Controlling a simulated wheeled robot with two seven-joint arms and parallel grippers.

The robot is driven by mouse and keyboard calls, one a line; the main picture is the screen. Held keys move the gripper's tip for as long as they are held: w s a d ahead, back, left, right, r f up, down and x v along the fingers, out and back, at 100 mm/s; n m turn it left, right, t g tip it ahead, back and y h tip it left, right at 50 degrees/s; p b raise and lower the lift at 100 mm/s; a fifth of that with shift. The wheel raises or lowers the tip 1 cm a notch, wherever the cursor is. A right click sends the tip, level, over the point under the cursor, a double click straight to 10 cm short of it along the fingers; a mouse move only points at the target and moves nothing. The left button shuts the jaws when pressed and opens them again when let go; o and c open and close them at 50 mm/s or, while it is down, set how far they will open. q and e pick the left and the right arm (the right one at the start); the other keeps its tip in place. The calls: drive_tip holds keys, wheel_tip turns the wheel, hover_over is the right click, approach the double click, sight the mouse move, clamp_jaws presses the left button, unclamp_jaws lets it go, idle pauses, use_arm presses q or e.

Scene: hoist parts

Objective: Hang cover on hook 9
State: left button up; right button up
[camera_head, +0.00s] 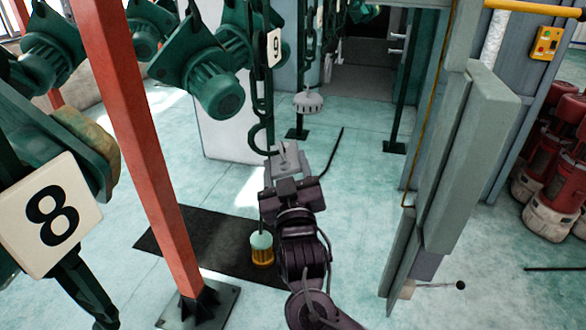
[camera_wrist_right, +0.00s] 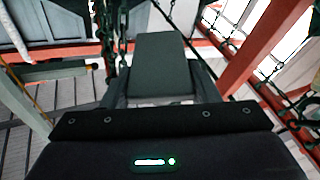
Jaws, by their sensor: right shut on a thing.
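The grey cover (camera_head: 287,157) is held upright at the tip of my right gripper (camera_head: 289,178), which is shut on it. In the right wrist view the cover (camera_wrist_right: 158,68) shows as a dark flat block between the fingers. The hook under the number 9 sign (camera_head: 273,47) is a dark green open hook (camera_head: 262,138) at the end of a hanging chain. In the head view, the cover appears just below and right of this hook. I cannot tell whether they touch. My left gripper is not in view.
A red post (camera_head: 145,150) stands left of my right arm. A number 8 sign (camera_head: 48,215) is close at left. A grey column (camera_head: 465,160) stands at right. Green hoists (camera_head: 212,85) hang above.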

drive_tip(key=shift+w+a+f+b, duration=0.2)
drive_tip(key=shift+a+f+b, duration=0.3)
drive_tip(key=shift+a+b, duration=0.2)
drive_tip(key=shift+w+a+f+m+h+b, duration=0.2)
drive_tip(key=shift+a+m+b, duration=0.2)
drive_tip(key=shift+a+m, duration=0.15)
drive_tip(key=shift+w+a+f+m+h+b, duration=0.1)
drive_tip(key=shift+a+m+h+b, duration=0.1)
drive_tip(key=shift+a+m+b, duration=0.25)
drive_tip(key=shift+r, duration=0.1)
drive_tip(key=shift+a+f, duration=0.1)
drive_tip(key=shift+f, duration=0.25)
drive_tip(key=o, duration=1.3)
drive_tip(key=shift+f, duration=0.1)
drive_tip(key=shift+s, duration=0.1)
